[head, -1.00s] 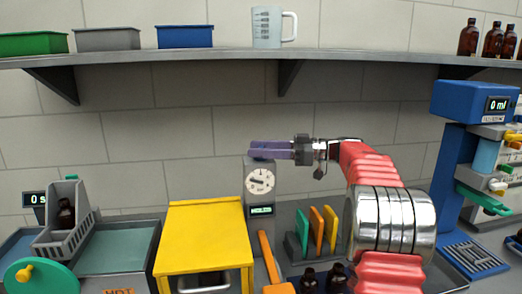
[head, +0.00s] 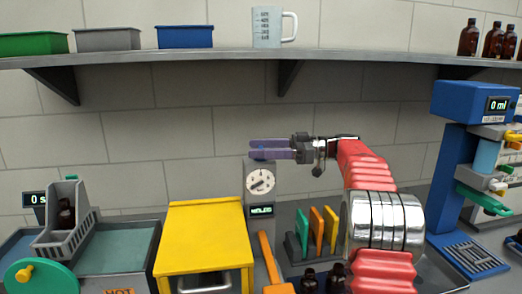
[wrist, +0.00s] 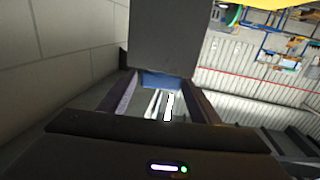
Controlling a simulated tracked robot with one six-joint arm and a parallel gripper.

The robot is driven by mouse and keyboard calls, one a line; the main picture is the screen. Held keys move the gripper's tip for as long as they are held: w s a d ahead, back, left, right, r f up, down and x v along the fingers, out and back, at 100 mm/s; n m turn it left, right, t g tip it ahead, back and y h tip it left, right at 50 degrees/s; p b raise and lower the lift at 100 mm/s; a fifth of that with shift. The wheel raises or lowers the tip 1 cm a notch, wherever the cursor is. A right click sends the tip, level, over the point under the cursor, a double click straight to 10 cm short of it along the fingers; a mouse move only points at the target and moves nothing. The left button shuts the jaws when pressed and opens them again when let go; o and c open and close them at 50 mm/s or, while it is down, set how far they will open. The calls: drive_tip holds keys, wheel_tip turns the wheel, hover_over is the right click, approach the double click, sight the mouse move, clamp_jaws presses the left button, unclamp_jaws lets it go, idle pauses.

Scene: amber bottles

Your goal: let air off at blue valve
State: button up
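The grey box with a round white dial (head: 260,182) and a small lit display (head: 261,210) stands right of the yellow stand. The dial's needle points to the lower left. My gripper (head: 252,149), with purple fingers, reaches in from the right at the top of this box. In the wrist view the blue valve (wrist: 161,80) sits against the grey box, between my gripper's fingertips (wrist: 160,78). In the head view the fingers mostly hide the valve.
A yellow stand (head: 203,232) is left of the box. Green, orange and yellow upright plates (head: 317,232) and amber bottles (head: 309,281) stand below my arm. A shelf (head: 350,60) runs above. A blue dispenser (head: 462,100) is at the right.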

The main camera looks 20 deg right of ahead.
drive_tip(key=shift+o, duration=0.5)
drive_tip(key=v, duration=1.3)
drive_tip(key=shift+s+d, duration=0.2)
drive_tip(key=shift+d, duration=0.2)
drive_tip(key=shift+a, duration=0.1)
